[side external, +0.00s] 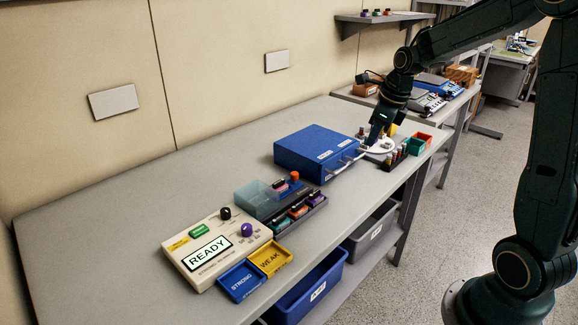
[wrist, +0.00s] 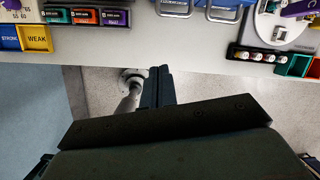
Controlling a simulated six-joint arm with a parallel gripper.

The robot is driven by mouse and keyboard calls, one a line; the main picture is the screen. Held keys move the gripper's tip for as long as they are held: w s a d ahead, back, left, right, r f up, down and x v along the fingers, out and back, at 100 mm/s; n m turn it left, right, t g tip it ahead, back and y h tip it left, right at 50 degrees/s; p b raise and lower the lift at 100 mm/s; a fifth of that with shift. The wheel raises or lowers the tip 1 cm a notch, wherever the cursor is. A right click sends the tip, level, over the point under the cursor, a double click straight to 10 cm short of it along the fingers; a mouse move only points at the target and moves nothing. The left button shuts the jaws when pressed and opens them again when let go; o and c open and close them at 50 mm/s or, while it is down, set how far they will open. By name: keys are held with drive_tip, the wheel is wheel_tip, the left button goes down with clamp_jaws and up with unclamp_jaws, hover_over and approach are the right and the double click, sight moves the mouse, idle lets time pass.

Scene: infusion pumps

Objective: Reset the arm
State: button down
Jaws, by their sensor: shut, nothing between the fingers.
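My gripper (side external: 374,138) hangs at the far end of the grey bench, right of a blue box with handles (side external: 312,150) and by a pale round device (side external: 381,146). In the wrist view my gripper (wrist: 159,72) has its two dark fingers together with nothing between them. There the fingers lie over the floor, just past the bench's front edge. Whether the gripper touches the round device cannot be told from the side view.
A tester reading READY (side external: 208,252), a blue STRONG tray (side external: 241,282) and a yellow WEAK tray (side external: 271,258) sit at the near end. A cartridge rack (side external: 300,213) lies beside them. A vial rack (side external: 394,160) and small trays (side external: 415,145) stand near the gripper.

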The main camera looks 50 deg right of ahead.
drive_tip(key=s+a+r+n, duration=0.7)
drive_tip(key=a+n, duration=0.4)
drive_tip(key=n, duration=0.3)
drive_tip(key=s+a+n+t, duration=0.2)
drive_tip(key=s+a+n, duration=0.5)
drive_tip(key=s+n, duration=0.6)
drive_tip(key=n, duration=0.5)
drive_tip(key=shift+a+r+n, duration=0.15)
drive_tip(key=shift+r+n, duration=0.05)
drive_tip(key=shift+n, duration=0.1)
